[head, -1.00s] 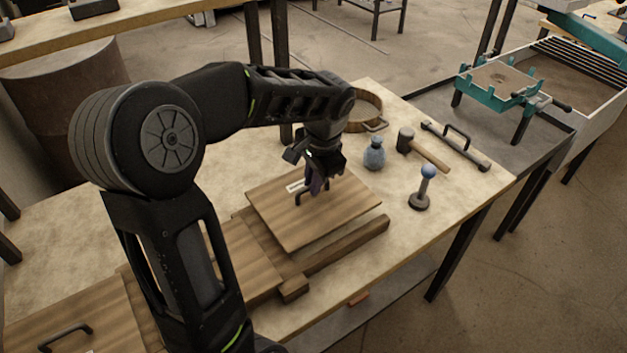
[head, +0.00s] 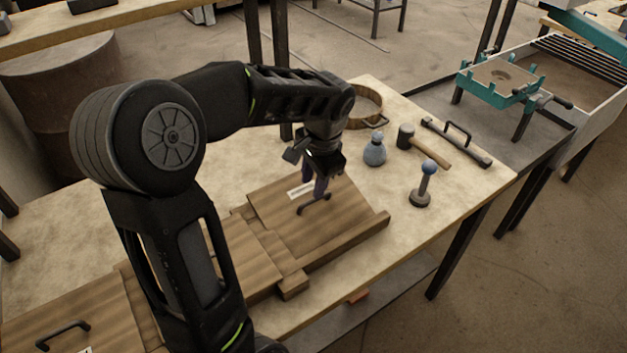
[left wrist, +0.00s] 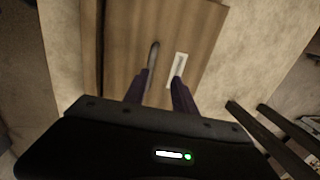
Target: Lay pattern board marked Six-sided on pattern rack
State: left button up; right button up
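A brown wooden pattern board (head: 290,225) with a dark handle and a white label lies in the far right part of the wooden pattern rack (head: 345,248), behind its front rail. The label's writing is too small to read. My left gripper (head: 319,188) is just above the board at the handle. In the left wrist view my left gripper (left wrist: 160,88) has its two fingers apart; the handle (left wrist: 152,62) is near the left finger and the label (left wrist: 178,70) near the right one. The fingers do not grip it. My right gripper is out of view.
Another board with a handle (head: 65,333) lies at the front left. A round sieve (head: 368,105) is behind.

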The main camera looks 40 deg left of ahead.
pick_arm(q)
jog(key=shift+r+p, duration=0.4)
jog(key=shift+r, duration=0.05)
notch_tip(320, 180, up, 12)
jog(key=d, duration=0.2)
jog(key=shift+s, duration=0.3)
jog(key=shift+d, duration=0.1)
dwell(0.5)
